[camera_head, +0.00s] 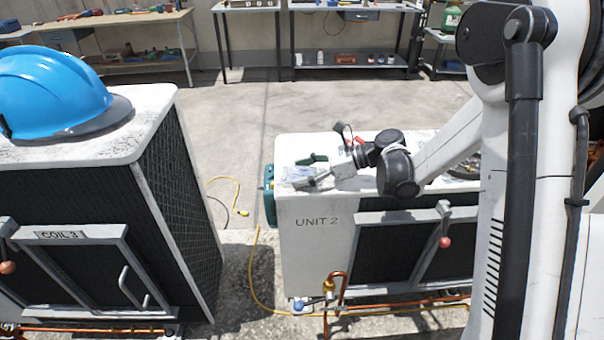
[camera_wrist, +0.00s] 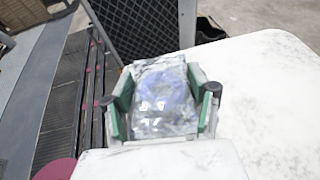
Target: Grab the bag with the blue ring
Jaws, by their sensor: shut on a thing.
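A clear plastic bag with a blue ring inside (camera_wrist: 165,95) is between the green-lined fingers of my gripper (camera_wrist: 162,108) in the wrist view. The fingers are shut on the bag from both sides. In the head view, the bag (camera_head: 299,173) shows small and pale at my gripper (camera_head: 318,172), over the left end of the white top of the UNIT 2 condenser (camera_head: 300,145). The ring is blurred behind the plastic. I cannot tell whether the bag touches the top.
The COIL 3 condenser (camera_head: 150,115) stands at left with a blue hard hat (camera_head: 50,90) on it. A yellow cable (camera_head: 238,190) runs through the gap between the units. Workbenches line the back wall, with clear floor in front.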

